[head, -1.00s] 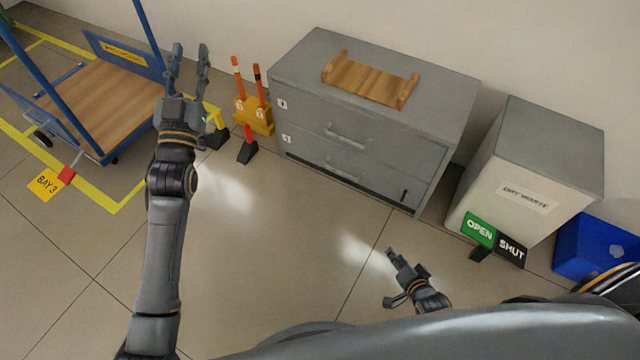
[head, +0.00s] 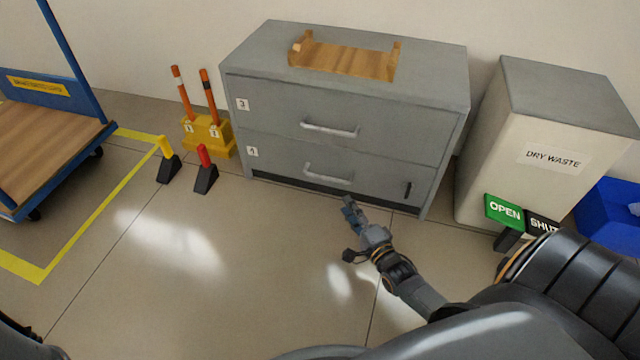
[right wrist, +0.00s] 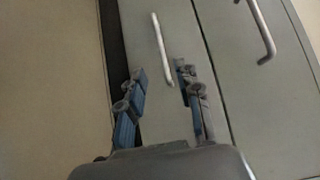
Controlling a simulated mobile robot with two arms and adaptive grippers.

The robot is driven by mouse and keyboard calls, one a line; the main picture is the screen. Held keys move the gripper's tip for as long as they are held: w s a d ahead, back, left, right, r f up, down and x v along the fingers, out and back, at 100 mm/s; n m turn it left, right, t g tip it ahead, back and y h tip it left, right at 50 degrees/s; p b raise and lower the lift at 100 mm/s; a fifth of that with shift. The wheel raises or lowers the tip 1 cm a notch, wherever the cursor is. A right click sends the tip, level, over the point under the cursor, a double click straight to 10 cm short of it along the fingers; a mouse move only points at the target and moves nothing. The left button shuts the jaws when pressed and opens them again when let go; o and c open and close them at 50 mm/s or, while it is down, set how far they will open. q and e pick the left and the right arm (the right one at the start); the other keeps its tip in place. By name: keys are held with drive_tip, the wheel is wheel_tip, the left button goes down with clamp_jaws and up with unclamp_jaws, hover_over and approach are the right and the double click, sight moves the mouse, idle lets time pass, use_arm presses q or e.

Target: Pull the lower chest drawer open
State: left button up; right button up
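The grey chest (head: 455,110) stands against the wall with two drawers. Its lower drawer (head: 285,160) looks shut and has a light bar handle (head: 328,173) and a dark upright slot at its right. The lower handle also shows in the right wrist view (right wrist: 158,45). My right gripper (head: 350,207) is in front of and below this handle. In the right wrist view my right gripper (right wrist: 160,84) is open and empty, with the handle beyond and roughly between its fingertips, apparently apart from them. My left gripper is out of view.
The upper drawer has its own handle (head: 330,129). A wooden cradle (head: 345,60) sits on the chest. Right are a dry waste bin (head: 545,150), OPEN/SHUT signs (head: 504,211) and a blue bin (head: 610,215). Left are a yellow rod holder (head: 207,137), two small stands and a trolley (head: 45,150).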

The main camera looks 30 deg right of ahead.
sight(328, 180)
drive_tip(key=shift+w+d+b, duration=0.15)
drive_tip(key=shift+w+b, duration=1.05)
drive_tip(key=shift+w, duration=0.9)
drive_tip(key=shift+w+d+b, duration=0.2)
drive_tip(key=shift+w+b, duration=1)
drive_tip(key=shift+w, duration=0.95)
drive_tip(key=shift+w+d+b, duration=0.15)
drive_tip(key=shift+w+b, duration=1.05)
drive_tip(key=shift+w, duration=0.9)
drive_tip(key=shift+c, duration=0.2)
clamp_jaws()
